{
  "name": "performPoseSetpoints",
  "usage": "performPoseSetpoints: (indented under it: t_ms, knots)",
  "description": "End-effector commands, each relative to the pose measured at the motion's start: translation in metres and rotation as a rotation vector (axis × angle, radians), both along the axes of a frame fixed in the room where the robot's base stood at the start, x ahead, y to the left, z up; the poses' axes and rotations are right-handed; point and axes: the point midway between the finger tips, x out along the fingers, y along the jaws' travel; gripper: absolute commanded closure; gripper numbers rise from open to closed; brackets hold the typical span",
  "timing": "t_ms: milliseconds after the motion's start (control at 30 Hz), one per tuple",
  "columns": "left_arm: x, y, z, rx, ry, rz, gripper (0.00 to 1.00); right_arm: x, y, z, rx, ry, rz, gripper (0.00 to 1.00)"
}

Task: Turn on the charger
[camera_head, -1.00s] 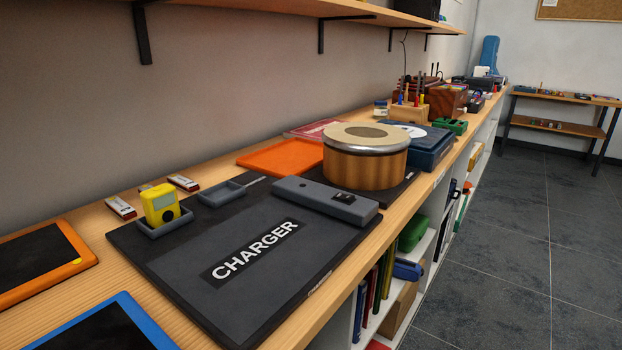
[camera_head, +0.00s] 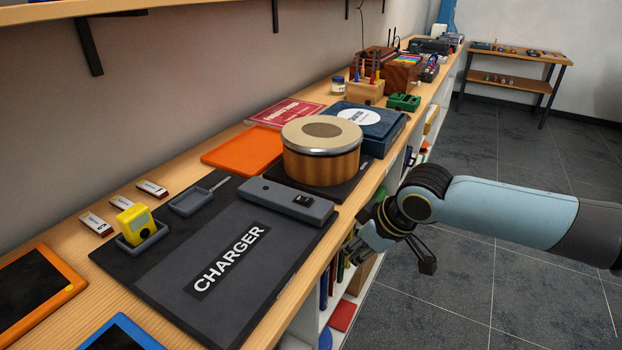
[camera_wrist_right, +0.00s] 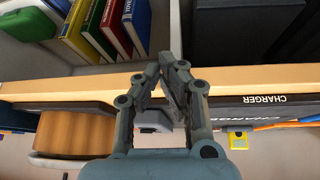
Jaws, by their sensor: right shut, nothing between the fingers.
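The charger is a flat black board (camera_head: 165,295) labelled CHARGER on the wooden counter. A grey bar (camera_head: 265,196) on its back right part carries a small black switch (camera_head: 303,200). A yellow device (camera_head: 134,222) stands in a small grey dock at its left; another grey dock (camera_head: 192,200) is empty. My right gripper (camera_head: 427,262) is shut and empty, beyond the counter's front edge, right of the charger and apart from it. In the right wrist view the gripper (camera_wrist_right: 151,75) points at the shelf front, with the charger's edge label (camera_wrist_right: 265,99) beside it. My left gripper is out of view.
A drum (camera_head: 321,155) stands just behind the grey bar. An orange tray (camera_head: 240,148), a blue box (camera_head: 375,125) and orange and blue framed tablets lie around the charger. Shelves with books (camera_wrist_right: 115,28) are below the counter; a wall shelf (camera_head: 50,15) hangs above.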

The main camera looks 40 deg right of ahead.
Motion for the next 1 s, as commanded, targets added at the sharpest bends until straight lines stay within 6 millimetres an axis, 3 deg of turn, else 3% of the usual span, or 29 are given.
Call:
performPoseSetpoints:
  t_ms: [33, 100, 200, 300, 500, 1000]
  knots:
    - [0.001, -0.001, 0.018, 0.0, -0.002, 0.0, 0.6, 0.016, -0.003, 0.054, 0.001, -0.034, 0.054, 1.0]
    - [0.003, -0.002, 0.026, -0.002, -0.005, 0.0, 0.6, 0.033, -0.002, 0.103, 0.024, -0.065, 0.114, 1.0]
    - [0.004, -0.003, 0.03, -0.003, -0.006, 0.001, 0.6, 0.053, -0.01, 0.149, 0.05, -0.098, 0.157, 1.0]
    - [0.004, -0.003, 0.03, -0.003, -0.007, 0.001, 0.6, 0.07, -0.024, 0.175, 0.067, -0.126, 0.16, 1.0]
    - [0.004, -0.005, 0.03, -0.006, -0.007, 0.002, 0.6, 0.083, -0.033, 0.195, 0.086, -0.151, 0.152, 1.0]
    - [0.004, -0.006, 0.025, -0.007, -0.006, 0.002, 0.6, 0.091, -0.032, 0.184, 0.089, -0.156, 0.147, 1.0]
